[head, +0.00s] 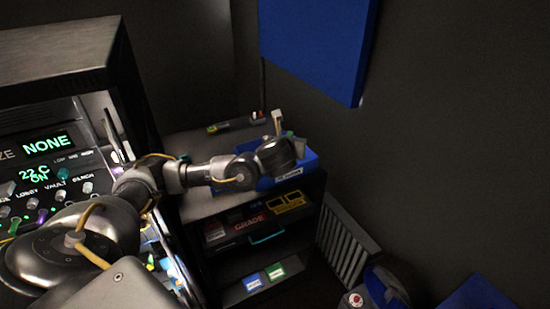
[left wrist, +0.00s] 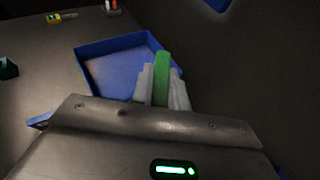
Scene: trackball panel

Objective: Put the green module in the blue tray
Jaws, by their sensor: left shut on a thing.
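The green module (left wrist: 162,72) is upright between the pale fingers of my left gripper (left wrist: 161,92) in the left wrist view. The gripper is shut on it. The blue tray (left wrist: 97,47) lies just beyond, open, with its visible floor bare. The module overlaps the tray's right side in that view; I cannot tell its height above the tray. In the head view the blue tray (head: 306,164) sits on the cabinet top, partly hidden behind my left wrist. My right gripper is not in view.
The dark cabinet top (head: 200,147) has free room left of the tray. A small yellow-and-dark item (head: 225,127) and a red-and-white item (head: 257,114) lie at the back. A control panel (head: 45,165) stands at the left. A grey wall rises close on the right.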

